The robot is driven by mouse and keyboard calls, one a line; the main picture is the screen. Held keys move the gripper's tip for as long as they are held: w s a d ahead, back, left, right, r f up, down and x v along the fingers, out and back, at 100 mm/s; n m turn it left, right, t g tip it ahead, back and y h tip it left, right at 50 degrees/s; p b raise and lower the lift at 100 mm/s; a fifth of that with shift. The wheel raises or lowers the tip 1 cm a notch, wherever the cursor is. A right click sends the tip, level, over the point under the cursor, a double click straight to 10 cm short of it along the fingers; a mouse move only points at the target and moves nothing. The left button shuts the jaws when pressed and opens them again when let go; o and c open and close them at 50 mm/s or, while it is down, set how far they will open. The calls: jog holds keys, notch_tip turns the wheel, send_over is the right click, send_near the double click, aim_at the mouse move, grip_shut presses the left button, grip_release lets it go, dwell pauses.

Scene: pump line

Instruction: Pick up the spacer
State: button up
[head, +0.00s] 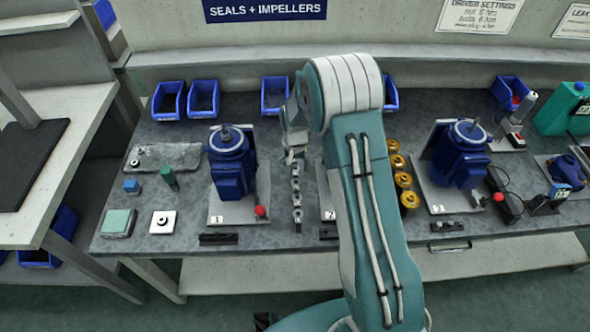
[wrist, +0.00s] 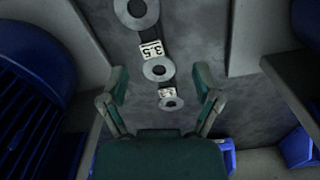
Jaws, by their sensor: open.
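Several grey ring-shaped spacers (head: 297,198) lie in a row on a dark strip on the bench, with small white labels between them. In the wrist view the row runs down the picture: one ring (wrist: 135,12) is at the top edge, a second ring (wrist: 158,78) is beyond a label reading 3.5, and a smaller ring (wrist: 172,103) is lowest. My gripper (wrist: 161,72) is open and empty, its two fingers on either side of the lower rings. In the head view my gripper (head: 293,156) is over the far end of the row; my arm hides part of the bench.
A blue pump (head: 231,165) on a plate marked 1 stands left of the row. Another blue pump (head: 459,155) and gold parts (head: 403,180) are to the right. Blue bins (head: 203,98) line the back. A dark bar (head: 219,239) lies near the front edge.

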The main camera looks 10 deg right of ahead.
jog(key=c, duration=0.9)
jog(key=shift+o, duration=0.2)
jog(key=shift+r, duration=0.1)
